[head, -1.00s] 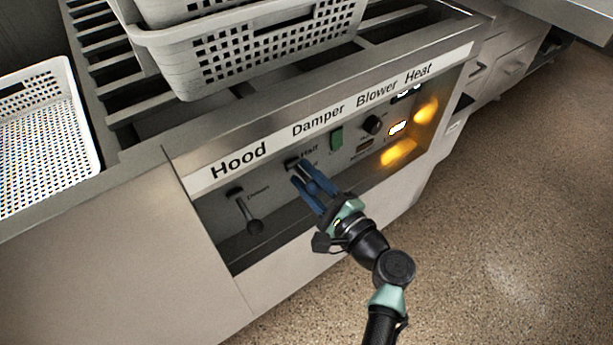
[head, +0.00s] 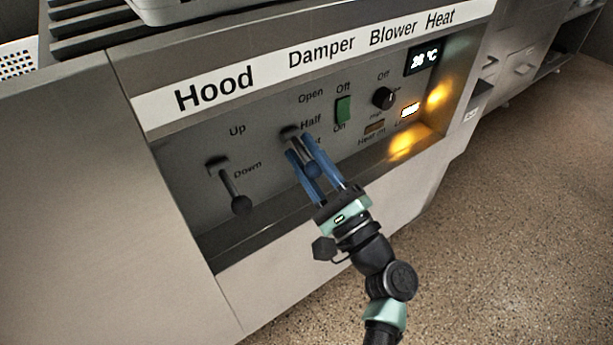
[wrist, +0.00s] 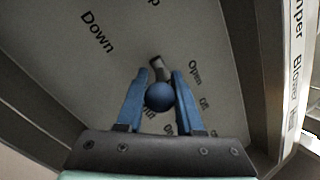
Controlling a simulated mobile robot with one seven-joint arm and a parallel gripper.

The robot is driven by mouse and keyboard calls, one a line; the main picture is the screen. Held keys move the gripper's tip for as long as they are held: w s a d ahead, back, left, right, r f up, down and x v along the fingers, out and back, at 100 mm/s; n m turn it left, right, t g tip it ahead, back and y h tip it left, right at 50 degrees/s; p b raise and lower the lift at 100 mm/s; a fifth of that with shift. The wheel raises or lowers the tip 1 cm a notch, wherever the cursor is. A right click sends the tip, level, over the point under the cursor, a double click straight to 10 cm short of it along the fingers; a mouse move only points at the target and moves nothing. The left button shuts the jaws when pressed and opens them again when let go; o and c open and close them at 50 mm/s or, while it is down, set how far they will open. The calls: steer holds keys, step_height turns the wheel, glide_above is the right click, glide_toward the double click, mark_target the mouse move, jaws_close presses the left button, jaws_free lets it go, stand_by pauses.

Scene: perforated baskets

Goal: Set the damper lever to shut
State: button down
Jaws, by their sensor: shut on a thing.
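The damper lever (head: 290,133) sticks out of the recessed panel under the "Damper" heading, close to the "Half" label, and leans toward the lower right in the head view. In the wrist view its round blue knob (wrist: 159,97) sits between the two blue fingers. My gripper (head: 298,146) is shut on the lever from the front, one finger on each side. The "Open" label shows above "Half". The lowest damper label is partly hidden behind a finger, with only its end readable.
The hood lever (head: 230,190) stands to the left, beside "Up" and "Down". A green blower switch (head: 343,109), a black heat knob (head: 384,97) and a display (head: 427,58) are to the right. The recess has a lower ledge (head: 270,235). Open floor (head: 500,220) lies to the right.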

steer(key=f+b, duration=0.1)
steer(key=b, duration=0.2)
steer(key=shift+t+y, duration=0.3)
steer(key=shift+t, duration=0.1)
steer(key=shift+w+r+t+b, duration=0.15)
steer(key=shift+t+b, duration=0.15)
steer(key=shift+b, duration=0.35)
steer(key=c, duration=0.6)
jaws_free()
steer(key=shift+a, duration=0.1)
steer(key=p+v, duration=0.4)
steer(key=v, duration=0.9)
